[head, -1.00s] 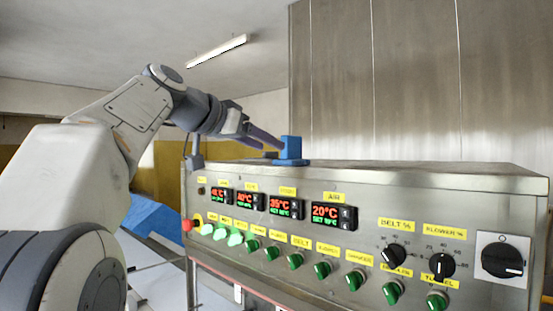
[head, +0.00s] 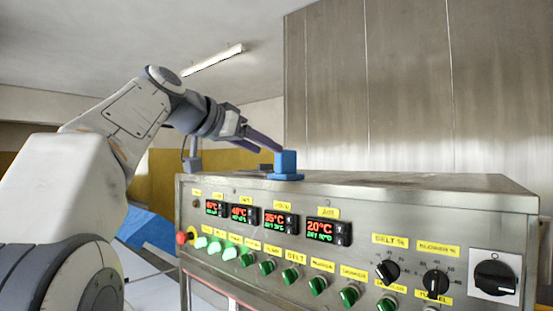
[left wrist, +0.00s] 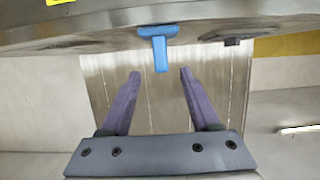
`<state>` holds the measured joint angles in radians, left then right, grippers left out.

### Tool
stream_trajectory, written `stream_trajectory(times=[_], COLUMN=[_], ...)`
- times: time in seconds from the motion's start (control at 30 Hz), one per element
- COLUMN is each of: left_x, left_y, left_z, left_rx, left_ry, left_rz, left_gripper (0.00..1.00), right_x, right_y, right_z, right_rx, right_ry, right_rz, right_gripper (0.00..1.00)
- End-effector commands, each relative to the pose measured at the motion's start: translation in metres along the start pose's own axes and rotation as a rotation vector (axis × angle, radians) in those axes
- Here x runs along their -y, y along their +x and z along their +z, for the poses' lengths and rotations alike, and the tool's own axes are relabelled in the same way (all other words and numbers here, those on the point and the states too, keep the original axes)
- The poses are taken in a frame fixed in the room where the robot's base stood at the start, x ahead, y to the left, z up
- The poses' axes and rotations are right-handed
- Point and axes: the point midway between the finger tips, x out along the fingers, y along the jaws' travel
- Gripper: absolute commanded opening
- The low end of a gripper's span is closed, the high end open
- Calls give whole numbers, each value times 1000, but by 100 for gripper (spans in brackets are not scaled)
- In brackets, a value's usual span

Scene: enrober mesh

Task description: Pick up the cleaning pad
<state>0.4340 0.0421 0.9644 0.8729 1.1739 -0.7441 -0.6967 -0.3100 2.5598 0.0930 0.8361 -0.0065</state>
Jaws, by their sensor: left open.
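The cleaning pad is a blue piece with a flat base and an upright block-like handle (head: 286,162). It stands on the top of the steel control cabinet, near its left end. In the left wrist view the blue pad (left wrist: 158,44) looks T-shaped, with its handle pointing toward the space between my fingers. My left gripper (head: 279,148) is open, with its fingertips close to the handle in the head view. In the left wrist view the left gripper (left wrist: 158,73) has its two purple fingers apart, one on either side of the handle's line. My right gripper is not in view.
The steel cabinet (head: 420,190) carries displays, green knobs, black dials and a red button (head: 181,238) on its front. Its top is clear to the right of the pad. A tall steel panel (head: 410,90) stands behind. A blue sloped object (head: 148,231) lies at lower left.

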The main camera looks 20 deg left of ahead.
Motion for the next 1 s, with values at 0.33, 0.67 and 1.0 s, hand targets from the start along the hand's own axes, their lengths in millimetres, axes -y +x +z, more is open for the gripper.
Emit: stream_trajectory(times=[0.33, 0.67, 1.0], left_x=[-1, 0, 1], left_y=[42, 85, 93], left_z=[1, 2, 5], left_rx=[2, 4, 1], left_ry=[-1, -2, 1], left_rz=[3, 4, 0], left_gripper=[63, 63, 59], right_x=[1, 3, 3], right_y=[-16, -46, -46], right_z=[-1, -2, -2], right_rx=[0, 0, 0], right_ry=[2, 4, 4], right_rz=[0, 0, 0], right_gripper=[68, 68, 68])
